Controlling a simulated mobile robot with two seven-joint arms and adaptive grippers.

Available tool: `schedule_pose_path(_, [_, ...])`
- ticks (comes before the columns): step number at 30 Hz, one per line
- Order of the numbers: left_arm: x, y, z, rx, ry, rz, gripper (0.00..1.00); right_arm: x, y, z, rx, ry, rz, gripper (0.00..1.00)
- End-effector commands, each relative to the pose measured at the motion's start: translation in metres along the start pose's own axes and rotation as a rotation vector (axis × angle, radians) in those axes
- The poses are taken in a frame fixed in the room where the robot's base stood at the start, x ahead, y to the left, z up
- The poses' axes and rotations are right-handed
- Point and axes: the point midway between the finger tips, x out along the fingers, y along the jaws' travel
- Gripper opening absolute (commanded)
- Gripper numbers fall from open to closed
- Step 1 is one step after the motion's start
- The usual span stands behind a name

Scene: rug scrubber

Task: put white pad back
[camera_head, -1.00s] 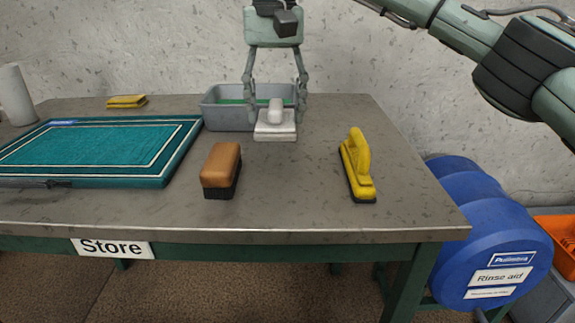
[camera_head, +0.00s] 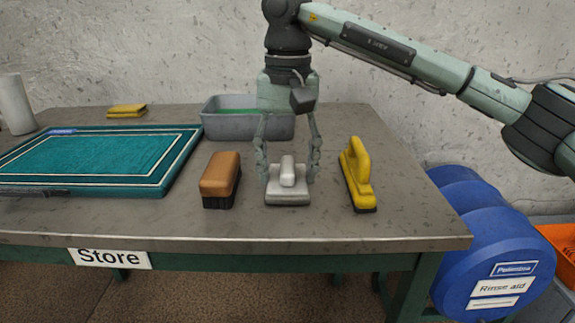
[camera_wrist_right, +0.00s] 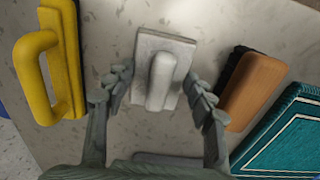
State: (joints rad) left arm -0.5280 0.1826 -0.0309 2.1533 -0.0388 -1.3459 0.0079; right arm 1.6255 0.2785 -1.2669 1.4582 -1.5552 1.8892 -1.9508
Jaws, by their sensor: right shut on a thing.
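The white pad (camera_head: 288,198), a flat pale block with a raised rounded grip, is level at the table's middle, between the brown brush (camera_head: 220,180) and the yellow brush (camera_head: 357,175). My right gripper (camera_head: 288,176) points down and is shut on the pad, one finger at each side. The right wrist view shows the pad (camera_wrist_right: 163,68) between the fingers of the gripper (camera_wrist_right: 160,90). Whether the pad touches the table or is just above it is hard to tell. My left gripper is not in view.
A grey tub (camera_head: 228,126) with green inside stands behind. A teal rug (camera_head: 95,155) lies on the left. A yellow cloth (camera_head: 127,110) and a white roll (camera_head: 15,105) are at the back left.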

Motion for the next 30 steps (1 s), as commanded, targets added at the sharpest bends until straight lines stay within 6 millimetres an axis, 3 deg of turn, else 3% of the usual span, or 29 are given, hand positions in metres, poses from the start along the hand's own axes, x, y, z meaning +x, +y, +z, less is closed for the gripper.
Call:
schedule_pose_path(3, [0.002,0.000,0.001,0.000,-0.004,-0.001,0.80,0.004,0.000,0.000,0.000,0.000,0.000,0.17])
schedule_pose_path(4, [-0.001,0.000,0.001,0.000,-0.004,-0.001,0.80,0.003,0.000,0.000,0.000,0.000,0.000,0.57])
schedule_pose_path(9, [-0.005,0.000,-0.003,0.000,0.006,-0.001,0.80,0.003,0.000,0.000,0.000,0.000,0.000,0.75])
schedule_pose_path(20, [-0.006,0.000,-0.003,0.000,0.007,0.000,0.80,-0.003,0.000,0.000,0.000,0.001,0.000,0.75])
schedule_pose_path(23, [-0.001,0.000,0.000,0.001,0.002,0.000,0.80,-0.016,-0.001,-0.001,0.000,0.004,0.000,0.75])
schedule_pose_path(30, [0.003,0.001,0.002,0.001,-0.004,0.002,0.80,-0.068,-0.001,0.000,0.000,0.003,-0.001,0.75])
